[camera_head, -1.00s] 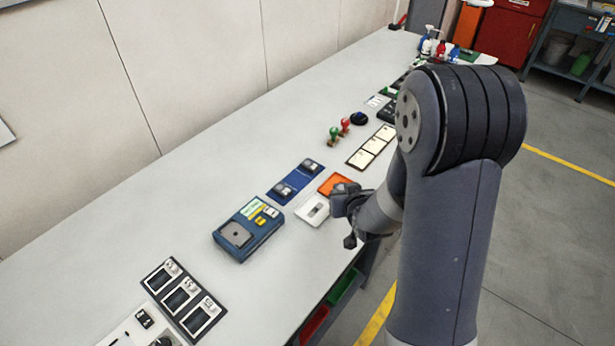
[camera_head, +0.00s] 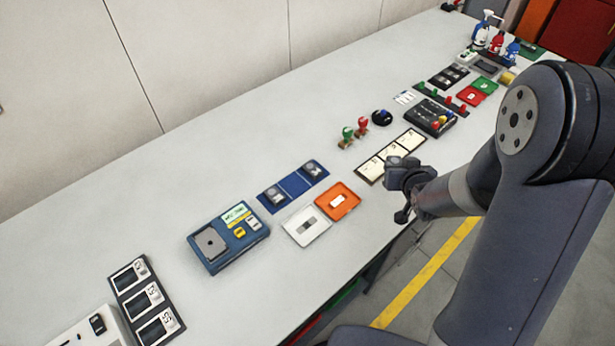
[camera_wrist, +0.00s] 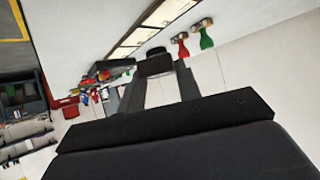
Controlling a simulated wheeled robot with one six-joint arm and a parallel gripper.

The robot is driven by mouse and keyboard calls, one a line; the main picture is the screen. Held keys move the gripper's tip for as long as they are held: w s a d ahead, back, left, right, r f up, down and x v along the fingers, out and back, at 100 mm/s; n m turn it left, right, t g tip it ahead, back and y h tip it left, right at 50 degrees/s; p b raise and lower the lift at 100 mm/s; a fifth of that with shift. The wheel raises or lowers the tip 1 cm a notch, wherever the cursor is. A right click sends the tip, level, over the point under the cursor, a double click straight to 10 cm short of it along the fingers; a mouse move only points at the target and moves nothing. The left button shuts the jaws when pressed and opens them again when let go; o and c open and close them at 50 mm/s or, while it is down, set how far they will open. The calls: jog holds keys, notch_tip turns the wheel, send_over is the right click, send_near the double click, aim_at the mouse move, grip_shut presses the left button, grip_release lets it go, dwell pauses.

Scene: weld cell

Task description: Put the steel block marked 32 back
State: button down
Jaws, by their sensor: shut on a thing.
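My gripper (camera_head: 400,171) is held above the front edge of the bench, beside the three-panel cream board (camera_head: 369,169). In the wrist view my gripper (camera_wrist: 157,77) is shut on a small dark grey block (camera_wrist: 155,65), held between the fingertips. No number can be read on it, so I cannot tell whether it is the block marked 32. Two other steel blocks, (camera_head: 273,194) and (camera_head: 312,168), sit on the blue tray (camera_head: 293,184). The cream board's panels look empty where I see them; my gripper covers part of it.
The blue scale (camera_head: 240,250) bears a steel plate. A white tray (camera_head: 306,229) and an orange tray (camera_head: 337,201) lie near the front edge. A black rack (camera_head: 128,285) with three numbered labels is at left. Red and green stamps (camera_head: 354,130) stand behind the cream board.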

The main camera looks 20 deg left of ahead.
jog(key=s+a+r+n+g+y+b, duration=0.1)
jog(key=s+a+n+g+y, duration=0.25)
jog(key=a, duration=0.85)
jog(key=s+a+r+n+g+y+b, duration=0.15)
jog(key=s+a+n, duration=0.25)
jog(key=a, duration=0.7)
jog(key=shift+n, duration=0.25)
jog(key=f, duration=0.2)
jog(key=f+b, duration=0.1)
jog(key=f, duration=0.1)
jog(key=a+f+b, duration=0.1)
jog(key=f, duration=0.1)
jog(key=shift+f+b, duration=0.8)
jog(key=shift+f, duration=1.5)
jog(key=shift+f, duration=0.2)
jog(key=c, duration=1)
grip_release()
jog(key=shift+d, duration=0.1)
